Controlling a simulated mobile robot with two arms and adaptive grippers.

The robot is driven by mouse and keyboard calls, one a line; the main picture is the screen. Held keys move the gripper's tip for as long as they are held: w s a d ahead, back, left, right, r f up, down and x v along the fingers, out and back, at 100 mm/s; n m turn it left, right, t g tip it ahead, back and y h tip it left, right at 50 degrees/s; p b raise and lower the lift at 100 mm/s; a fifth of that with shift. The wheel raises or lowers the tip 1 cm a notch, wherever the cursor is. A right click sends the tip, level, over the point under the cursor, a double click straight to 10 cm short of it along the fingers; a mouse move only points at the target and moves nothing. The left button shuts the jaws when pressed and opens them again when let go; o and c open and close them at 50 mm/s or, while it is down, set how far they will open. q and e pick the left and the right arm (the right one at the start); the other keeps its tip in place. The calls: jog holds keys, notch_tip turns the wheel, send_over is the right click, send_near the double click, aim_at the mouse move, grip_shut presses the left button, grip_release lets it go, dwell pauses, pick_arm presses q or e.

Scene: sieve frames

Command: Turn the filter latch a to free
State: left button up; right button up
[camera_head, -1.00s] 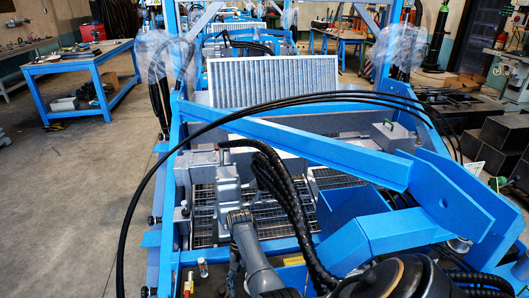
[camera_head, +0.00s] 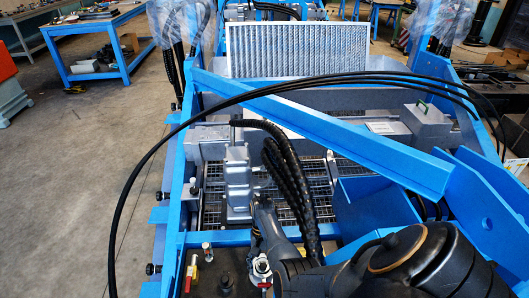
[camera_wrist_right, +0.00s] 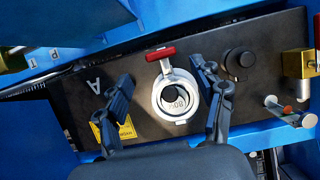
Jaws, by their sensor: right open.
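The filter latch a (camera_wrist_right: 174,97) is a silver ring with a round centre and a red-tipped lever on a black panel. The lever points up in the right wrist view. A letter A is printed to its left. The latch also shows small in the head view (camera_head: 261,267). My right gripper (camera_wrist_right: 163,75) is open, with one finger left and one right of the latch. It looks empty; whether a finger touches the latch I cannot tell. In the head view my right gripper (camera_head: 257,243) is small and partly hidden by my arm. My left gripper is not in view.
A black knob (camera_wrist_right: 238,63) and a brass block (camera_wrist_right: 297,64) sit right of the latch. A red-handled valve (camera_head: 193,268) stands left of it. Blue frame beams (camera_head: 320,130) and black hoses (camera_head: 290,170) crowd the space above.

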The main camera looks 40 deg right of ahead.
aim_at(264, 283)
jog(key=x, duration=0.5)
jog(key=shift+a+b, duration=0.1)
jog(key=shift+b, duration=0.3)
jog(key=shift+f, duration=0.2)
jog(key=c, duration=1.1)
jog(key=shift+c, duration=0.2)
